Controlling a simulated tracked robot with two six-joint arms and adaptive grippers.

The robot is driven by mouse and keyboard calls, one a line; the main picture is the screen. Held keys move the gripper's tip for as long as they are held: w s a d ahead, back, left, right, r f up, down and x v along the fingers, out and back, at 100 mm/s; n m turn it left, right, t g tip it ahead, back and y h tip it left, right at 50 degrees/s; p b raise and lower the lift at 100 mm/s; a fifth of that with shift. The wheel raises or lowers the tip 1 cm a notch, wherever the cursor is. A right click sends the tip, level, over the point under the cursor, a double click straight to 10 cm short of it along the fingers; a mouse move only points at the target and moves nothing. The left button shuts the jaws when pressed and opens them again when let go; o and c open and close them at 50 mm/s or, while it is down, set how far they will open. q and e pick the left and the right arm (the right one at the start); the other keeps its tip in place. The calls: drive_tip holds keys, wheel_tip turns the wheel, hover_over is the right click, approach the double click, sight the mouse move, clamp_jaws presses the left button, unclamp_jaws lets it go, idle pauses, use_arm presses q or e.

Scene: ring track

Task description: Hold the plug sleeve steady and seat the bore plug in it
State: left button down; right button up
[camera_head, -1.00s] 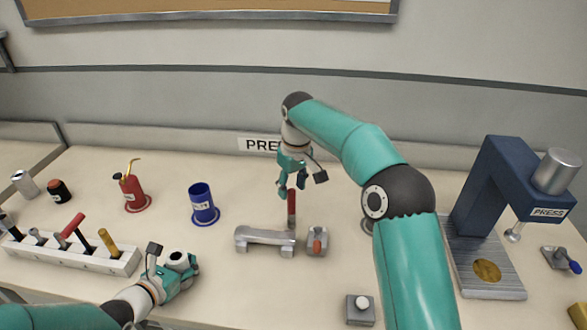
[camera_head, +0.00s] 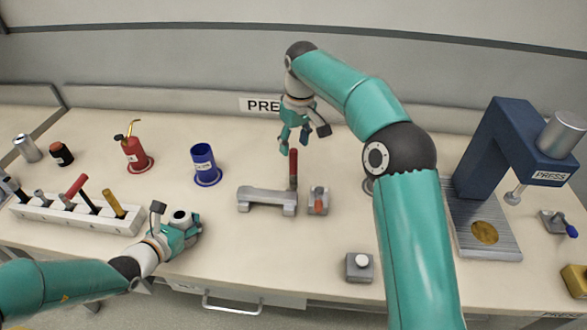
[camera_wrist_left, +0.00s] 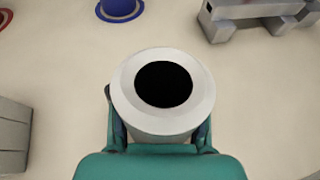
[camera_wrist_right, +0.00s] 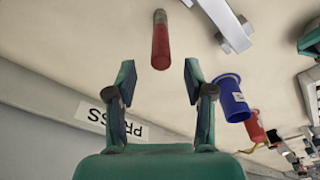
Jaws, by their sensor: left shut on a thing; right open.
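The plug sleeve, a pale grey ring-topped cylinder with a dark bore (camera_wrist_left: 125,95), is held upright in my left gripper (camera_wrist_left: 160,140). In the head view my left gripper (camera_head: 180,222) is low over the front left of the bench, shut on the sleeve (camera_head: 181,215). The bore plug appears to be the red-handled pin (camera_head: 293,172) standing beside a grey block; it also shows in the right wrist view (camera_wrist_right: 160,45). My right gripper (camera_head: 294,147) is open and empty near the top of the red handle, which lies beyond its fingertips (camera_wrist_right: 160,78).
A grey bridge-shaped block (camera_head: 267,200) and a small grey holder (camera_head: 318,201) stand near the plug. A blue cup (camera_head: 204,165), a red oil can (camera_head: 135,153) and a tool rack (camera_head: 75,217) are left. A blue press (camera_head: 490,165) stands right.

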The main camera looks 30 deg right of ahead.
sight(293, 159)
drive_tip(key=shift+w+a+f, duration=0.1)
drive_tip(key=shift+w+f, duration=0.05)
drive_tip(key=shift+f, duration=1.4)
drive_tip(key=shift+w+f, duration=0.15)
drive_tip(key=shift+f, duration=1.4)
clamp_jaws()
